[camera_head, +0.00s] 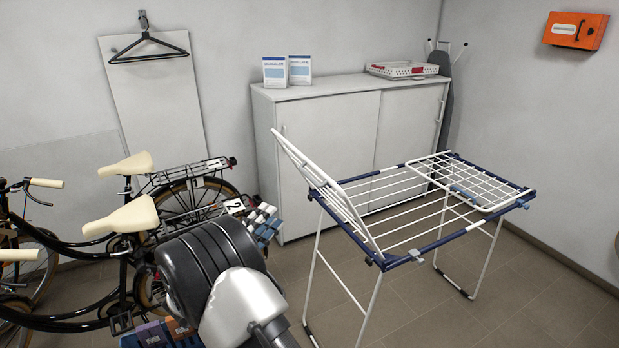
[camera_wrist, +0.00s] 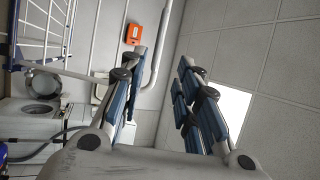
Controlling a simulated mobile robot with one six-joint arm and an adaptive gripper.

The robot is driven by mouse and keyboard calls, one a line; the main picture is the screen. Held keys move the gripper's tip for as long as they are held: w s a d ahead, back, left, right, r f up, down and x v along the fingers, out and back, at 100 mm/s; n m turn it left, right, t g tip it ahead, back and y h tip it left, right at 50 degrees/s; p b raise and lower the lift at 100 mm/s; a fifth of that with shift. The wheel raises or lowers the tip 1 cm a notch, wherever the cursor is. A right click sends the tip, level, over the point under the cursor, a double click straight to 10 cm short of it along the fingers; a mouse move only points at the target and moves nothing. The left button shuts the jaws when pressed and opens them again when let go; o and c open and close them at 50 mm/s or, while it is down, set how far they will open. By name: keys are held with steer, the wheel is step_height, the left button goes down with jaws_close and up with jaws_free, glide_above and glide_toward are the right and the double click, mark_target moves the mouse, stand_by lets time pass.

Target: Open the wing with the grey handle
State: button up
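The drying rack (camera_head: 440,200) stands right of centre in the head view, with a blue frame and white wires. Its left wing (camera_head: 325,185) is tilted up steeply. Its right wing (camera_head: 470,180) lies flat over the rack top, with a small blue piece (camera_head: 463,191) on it. A small grey piece (camera_head: 416,254) sits on the near blue rail; I cannot tell which part is the grey handle. My gripper (camera_head: 263,224) is left of the rack, apart from it. In the wrist view my gripper (camera_wrist: 161,60) has its fingers spread with nothing between; part of the rack (camera_wrist: 40,35) shows upper left.
A white cabinet (camera_head: 325,135) stands behind the rack, with two boxes and a basket (camera_head: 403,70) on top. Bicycles (camera_head: 120,230) are at left. An orange box (camera_head: 575,30) hangs on the right wall. Floor right of the rack is clear. A washing machine (camera_wrist: 30,118) shows in the wrist view.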

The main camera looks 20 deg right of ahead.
mark_target(309, 175)
steer(key=b+x, duration=0.3)
steer(key=x, duration=1.4)
steer(key=shift+r+b, duration=0.1)
steer(key=shift+b, duration=0.3)
steer(key=c, duration=0.7)
jaws_close()
steer(key=shift+f, duration=0.2)
